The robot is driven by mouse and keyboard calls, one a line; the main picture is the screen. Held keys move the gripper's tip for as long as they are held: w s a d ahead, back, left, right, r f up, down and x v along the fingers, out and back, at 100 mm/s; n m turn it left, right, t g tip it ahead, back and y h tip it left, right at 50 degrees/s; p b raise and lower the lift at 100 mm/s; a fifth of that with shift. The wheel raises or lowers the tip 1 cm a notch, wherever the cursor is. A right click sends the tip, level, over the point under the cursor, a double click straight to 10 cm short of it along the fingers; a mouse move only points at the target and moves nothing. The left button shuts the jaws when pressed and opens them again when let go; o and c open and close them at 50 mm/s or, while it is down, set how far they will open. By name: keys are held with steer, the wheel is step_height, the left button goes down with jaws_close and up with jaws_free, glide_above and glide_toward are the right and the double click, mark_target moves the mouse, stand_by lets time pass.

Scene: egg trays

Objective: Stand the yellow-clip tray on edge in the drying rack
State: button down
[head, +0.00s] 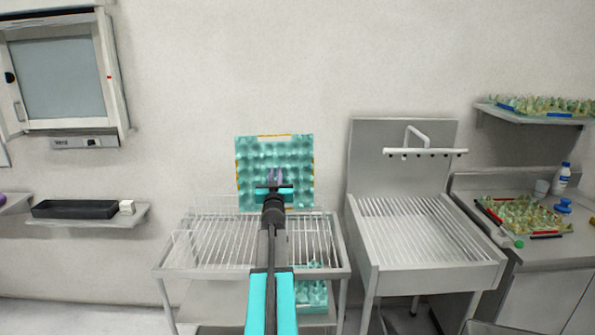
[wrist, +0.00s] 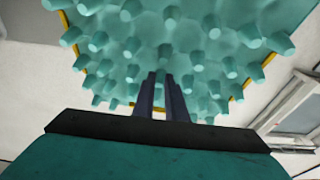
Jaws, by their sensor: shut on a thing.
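The yellow-clip tray (head: 248,160) is a teal egg tray with yellow clips along its edges. In the head view it stands upright, its broad face toward me, above the back of the drying rack (head: 190,272). My gripper (head: 275,178) is in front of its middle and is shut on it. In the wrist view the tray (wrist: 225,30) fills the upper part, studded with cups, and my gripper's fingers (wrist: 163,85) meet it at the centre. The rack has thin upright wires. I cannot tell whether the tray's lower edge touches them.
Another teal tray (head: 312,290) lies on the rack's lower shelf. A wall shelf (head: 555,118) holds a blue-clip tray (head: 550,113). A black bin (head: 75,209) is at left.

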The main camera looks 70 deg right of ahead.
steer(key=m+g, duration=0.1)
steer(key=g, duration=0.1)
glide_above(298, 180)
steer(key=v, duration=0.3)
steer(key=shift+s+a+r+h, duration=0.2)
steer(key=shift+a+r+h, duration=0.1)
steer(key=shift+r, duration=0.15)
steer(key=shift+f, duration=0.1)
steer(key=shift+f+b, duration=1.5)
steer(key=shift+f, duration=1.65)
step_height(298, 180, down, 12)
steer(key=b, duration=1)
steer(key=shift+w, duration=0.1)
steer(key=c, duration=1.7)
jaws_free()
steer(key=shift+a, duration=0.2)
